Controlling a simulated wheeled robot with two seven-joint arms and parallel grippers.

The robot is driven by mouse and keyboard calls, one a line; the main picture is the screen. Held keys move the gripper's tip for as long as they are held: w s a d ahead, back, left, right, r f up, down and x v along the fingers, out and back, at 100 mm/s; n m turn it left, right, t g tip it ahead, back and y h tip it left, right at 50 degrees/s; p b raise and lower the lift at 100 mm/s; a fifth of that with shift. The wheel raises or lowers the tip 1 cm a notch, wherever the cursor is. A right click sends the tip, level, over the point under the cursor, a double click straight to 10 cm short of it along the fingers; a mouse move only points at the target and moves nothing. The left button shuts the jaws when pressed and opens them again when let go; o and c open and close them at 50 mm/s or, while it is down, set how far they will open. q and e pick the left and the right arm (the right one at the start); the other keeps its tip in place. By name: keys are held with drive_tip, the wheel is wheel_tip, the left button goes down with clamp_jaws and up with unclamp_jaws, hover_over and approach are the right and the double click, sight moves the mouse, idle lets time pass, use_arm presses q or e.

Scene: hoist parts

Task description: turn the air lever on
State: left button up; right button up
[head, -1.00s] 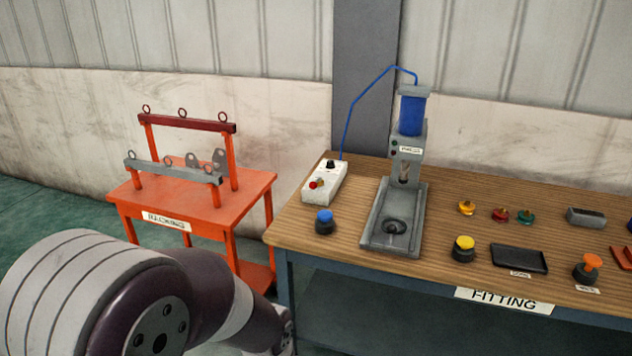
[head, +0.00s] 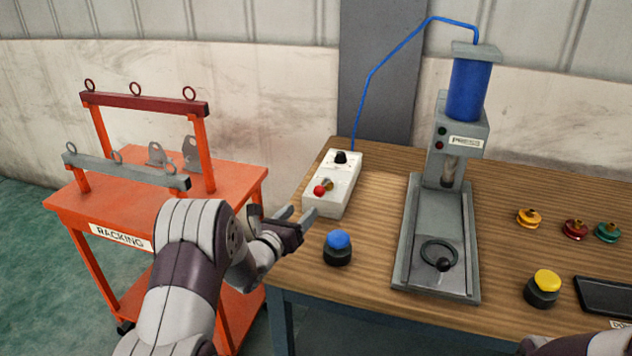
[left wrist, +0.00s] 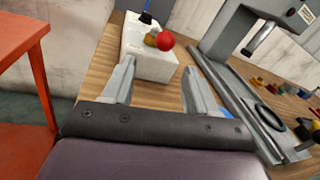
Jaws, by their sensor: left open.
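The air lever (head: 324,187) has a red knob on a brass-coloured base and sits on top of a white control box (head: 343,191) at the left of the bench. Its red knob also shows in the left wrist view (left wrist: 165,41), just beyond my fingers. My left gripper (head: 297,214) is open and empty, in front of the box on its near left side. In the left wrist view the open fingers (left wrist: 159,72) point at the box, with the knob apart from them. My right gripper does not show.
A blue button (head: 338,243) stands just right of my left gripper. The press (head: 440,230) stands further right, with a blue hose (head: 372,75) running behind the box. The orange racking cart (head: 235,175) is left of the bench. A yellow button (head: 543,288) sits at the right.

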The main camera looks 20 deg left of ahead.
sight(323, 188)
use_arm(q)
drive_tip(key=shift+w+d+r, duration=0.55)
drive_tip(key=shift+w+d, duration=0.1)
drive_tip(key=shift+w, duration=0.2)
drive_tip(key=x, duration=0.5)
drive_tip(key=p+x, duration=0.1)
drive_tip(key=x, duration=0.4)
drive_tip(key=shift+a+f, duration=0.15)
drive_tip(key=shift+a, duration=0.05)
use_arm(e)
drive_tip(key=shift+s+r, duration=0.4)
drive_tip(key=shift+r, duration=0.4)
use_arm(q)
drive_tip(key=shift+c, duration=0.3)
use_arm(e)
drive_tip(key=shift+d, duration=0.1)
